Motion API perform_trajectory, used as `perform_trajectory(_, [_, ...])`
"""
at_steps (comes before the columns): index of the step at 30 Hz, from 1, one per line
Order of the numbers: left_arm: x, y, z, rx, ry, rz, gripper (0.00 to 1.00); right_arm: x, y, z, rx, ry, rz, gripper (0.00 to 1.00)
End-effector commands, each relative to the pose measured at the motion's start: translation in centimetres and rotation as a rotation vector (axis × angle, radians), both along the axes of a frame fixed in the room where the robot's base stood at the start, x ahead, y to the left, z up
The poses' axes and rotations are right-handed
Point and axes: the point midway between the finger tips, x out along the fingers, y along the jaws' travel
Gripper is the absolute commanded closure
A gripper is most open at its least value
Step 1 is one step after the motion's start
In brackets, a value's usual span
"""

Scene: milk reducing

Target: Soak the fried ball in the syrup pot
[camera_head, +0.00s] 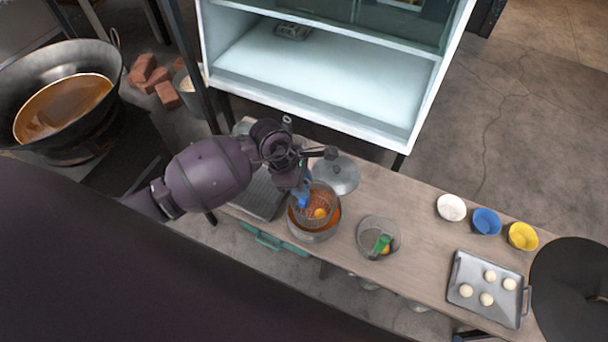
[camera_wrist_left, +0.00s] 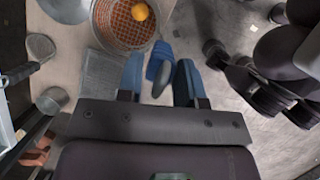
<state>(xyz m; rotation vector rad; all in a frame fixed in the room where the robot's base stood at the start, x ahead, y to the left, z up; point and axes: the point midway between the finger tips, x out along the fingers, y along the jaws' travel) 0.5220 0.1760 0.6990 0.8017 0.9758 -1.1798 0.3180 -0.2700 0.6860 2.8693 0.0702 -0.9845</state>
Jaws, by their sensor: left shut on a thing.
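The fried ball (camera_head: 320,213) is small and orange. It lies in a round wire strainer (camera_head: 312,196), and the ball also shows at the top of the left wrist view (camera_wrist_left: 139,11). The strainer is at the mouth of the syrup pot (camera_head: 314,237), a round metal pot with orange syrup. I cannot tell how deep the strainer or ball sits. My left gripper (camera_head: 303,190) is shut on the strainer's blue handle (camera_wrist_left: 157,60), at the pot's far side. My right gripper is not in view.
Right of the pot stand a clear bowl (camera_head: 366,228) with a green-handled tool, a tray (camera_head: 461,275) with pale balls, and white, blue and yellow bowls (camera_head: 523,236). A metal lid (camera_head: 342,176) lies behind the pot. A wok (camera_head: 112,64) stands far left.

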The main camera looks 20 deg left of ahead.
Motion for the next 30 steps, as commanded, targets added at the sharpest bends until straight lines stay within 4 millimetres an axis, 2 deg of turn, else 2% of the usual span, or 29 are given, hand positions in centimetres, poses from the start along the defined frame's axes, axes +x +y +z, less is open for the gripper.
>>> perform_trajectory(1, [0.0, 0.0, -0.8, 0.0, 0.003, -0.001, 0.93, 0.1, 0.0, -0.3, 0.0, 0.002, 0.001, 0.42])
perform_trajectory(7, [0.0, 0.0, -2.6, 0.001, 0.002, -0.002, 0.93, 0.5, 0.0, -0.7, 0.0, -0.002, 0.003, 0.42])
perform_trajectory(15, [0.0, 0.0, -5.2, 0.001, 0.002, -0.003, 0.93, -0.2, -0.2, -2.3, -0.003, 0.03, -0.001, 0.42])
perform_trajectory(30, [0.0, 0.0, -9.3, 0.0, 0.0, -0.003, 0.93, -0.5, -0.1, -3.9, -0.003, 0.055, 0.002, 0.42])
